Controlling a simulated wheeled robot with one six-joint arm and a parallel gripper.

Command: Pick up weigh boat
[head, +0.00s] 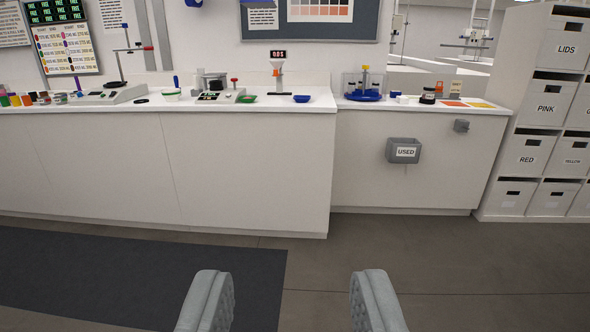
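My gripper (290,278) is open and empty. Its two grey fingers stand wide apart at the bottom of the head view, over the floor and well short of the counter. A small shallow blue dish (301,98) sits on the white counter, right of the dispenser stand. A small green dish (246,99) lies further left, by a balance. Either could be the weigh boat; at this size I cannot tell which. Nothing touches my gripper.
The long white counter (245,165) runs across the view, with a balance (213,97), jars and stands on top. A grey bin marked USED (405,151) hangs on the right counter's front. Labelled shelves (540,120) stand at right. The floor (400,265) ahead is clear, with a dark mat (130,275) at left.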

